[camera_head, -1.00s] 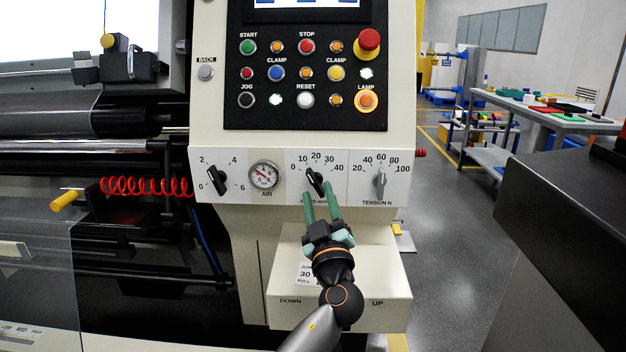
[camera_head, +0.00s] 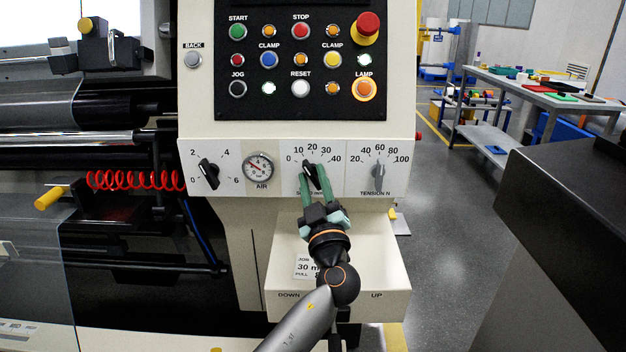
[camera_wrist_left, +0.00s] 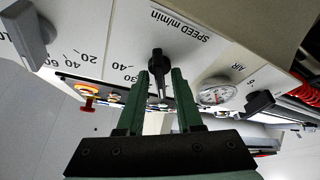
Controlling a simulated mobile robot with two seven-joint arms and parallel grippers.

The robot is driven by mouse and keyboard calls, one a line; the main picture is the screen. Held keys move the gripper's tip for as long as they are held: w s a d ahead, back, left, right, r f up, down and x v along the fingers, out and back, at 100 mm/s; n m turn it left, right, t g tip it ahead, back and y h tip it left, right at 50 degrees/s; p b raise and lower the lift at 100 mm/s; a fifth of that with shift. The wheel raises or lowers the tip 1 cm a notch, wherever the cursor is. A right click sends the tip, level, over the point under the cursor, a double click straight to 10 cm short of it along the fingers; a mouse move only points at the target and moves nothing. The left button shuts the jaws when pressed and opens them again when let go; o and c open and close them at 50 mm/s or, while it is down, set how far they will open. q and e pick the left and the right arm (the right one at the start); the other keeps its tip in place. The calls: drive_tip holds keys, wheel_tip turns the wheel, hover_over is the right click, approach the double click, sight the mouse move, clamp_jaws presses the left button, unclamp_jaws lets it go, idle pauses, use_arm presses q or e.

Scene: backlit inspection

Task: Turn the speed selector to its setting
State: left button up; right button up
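The speed selector (camera_head: 311,174) is a black pointer knob on the white dial strip, with a scale from 0 to 40. Its pointer leans up and left, near the 10 mark. My left gripper (camera_head: 313,170) has its green fingers open, one on either side of the knob. In the left wrist view, upside down, the knob (camera_wrist_left: 158,68) stands between the fingertips (camera_wrist_left: 163,80), with gaps visible on both sides. A job card (camera_head: 306,268) below the strip reads "30 m", the rest partly hidden by my arm. My right gripper is not in view.
A black knob (camera_head: 208,172) and an air gauge (camera_head: 258,167) sit left of the selector, and a grey tension knob (camera_head: 379,177) to its right. The button panel (camera_head: 300,108) is above. A beige box (camera_head: 378,250) marked DOWN and UP juts out below.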

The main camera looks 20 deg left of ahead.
use_arm(q)
clamp_jaws()
idle(0.5)
